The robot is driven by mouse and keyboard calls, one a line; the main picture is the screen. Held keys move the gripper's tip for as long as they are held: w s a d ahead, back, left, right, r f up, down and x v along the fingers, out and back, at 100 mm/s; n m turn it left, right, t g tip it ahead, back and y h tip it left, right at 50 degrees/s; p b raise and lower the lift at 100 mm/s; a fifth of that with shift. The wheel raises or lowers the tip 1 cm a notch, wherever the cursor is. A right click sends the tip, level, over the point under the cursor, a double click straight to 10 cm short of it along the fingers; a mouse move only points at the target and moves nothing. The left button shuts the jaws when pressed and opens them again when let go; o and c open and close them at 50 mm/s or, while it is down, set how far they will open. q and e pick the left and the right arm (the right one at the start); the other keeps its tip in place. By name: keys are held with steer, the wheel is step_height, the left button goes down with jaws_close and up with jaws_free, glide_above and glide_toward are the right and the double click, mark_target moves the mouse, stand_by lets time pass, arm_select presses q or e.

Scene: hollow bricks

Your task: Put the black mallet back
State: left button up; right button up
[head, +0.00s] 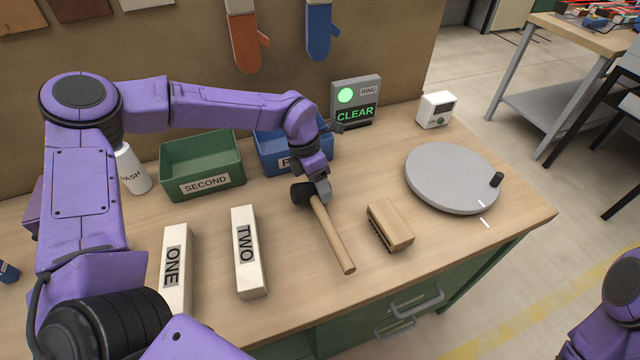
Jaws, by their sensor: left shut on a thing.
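The black mallet (335,240) has a black head and a pale wooden handle. Its head lies under my left gripper and its handle slants toward the front edge of the workbench. My left gripper (322,196) points down and is shut on the mallet, near where head and handle meet. I cannot tell whether the mallet touches the bench top. My right gripper is not in view; only part of my right arm shows at the lower right edge.
Blocks ONE (175,270) and TWO (248,252) lie left of the mallet. A brush (390,224) and a grey turntable (452,178) are to its right. A green SECOND bin (203,164), a blue bin (272,152) and a CLEAR display (356,104) stand behind.

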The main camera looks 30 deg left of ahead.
arm_select(q)
steer(key=shift+w+f, duration=0.2)
steer(key=shift+s, duration=0.3)
steer(key=shift+w+f+b, duration=0.15)
steer(key=shift+f+b, duration=0.25)
steer(key=shift+f, duration=0.1)
steer(key=o, duration=1.4)
steer(key=b+v, duration=0.1)
steer(key=v, duration=0.9)
steer(key=shift+r, duration=0.25)
